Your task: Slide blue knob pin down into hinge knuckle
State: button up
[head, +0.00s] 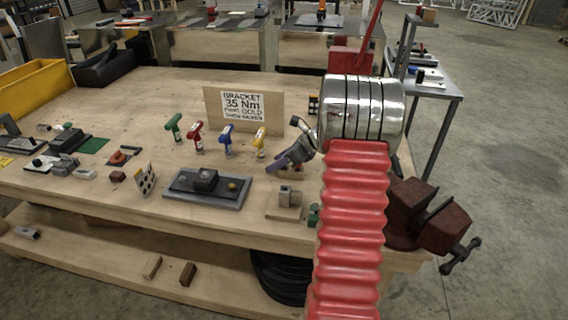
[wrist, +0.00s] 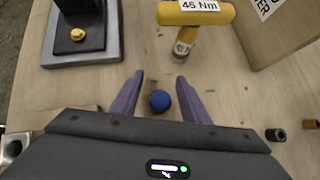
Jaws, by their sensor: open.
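The blue knob (wrist: 159,101) shows in the wrist view as a round ball between the two purple fingers of my gripper (wrist: 160,77). A gap shows on each side of it, so the fingers are open around it without visible contact. Its pin is hidden below it. In the head view my gripper (head: 279,163) is low over the right part of the bench, and I cannot make out the knob there. A grey metal block on a wooden base (head: 289,198), apparently the hinge knuckle, stands nearer the front edge. A metal part (wrist: 12,147) shows at the wrist view's left edge.
A yellow T-handle tool (head: 260,142) stands close behind my gripper; it also shows in the wrist view (wrist: 194,14). A dark plate with a block (head: 207,188) lies to the left. A sign board (head: 213,108) stands behind. A vise (head: 410,212) is at the right.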

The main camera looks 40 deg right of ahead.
grip_shut()
dwell(0.4)
jog(key=shift+r, duration=0.1)
notch_tip(320, 180, up, 10)
dwell(0.6)
dwell(0.4)
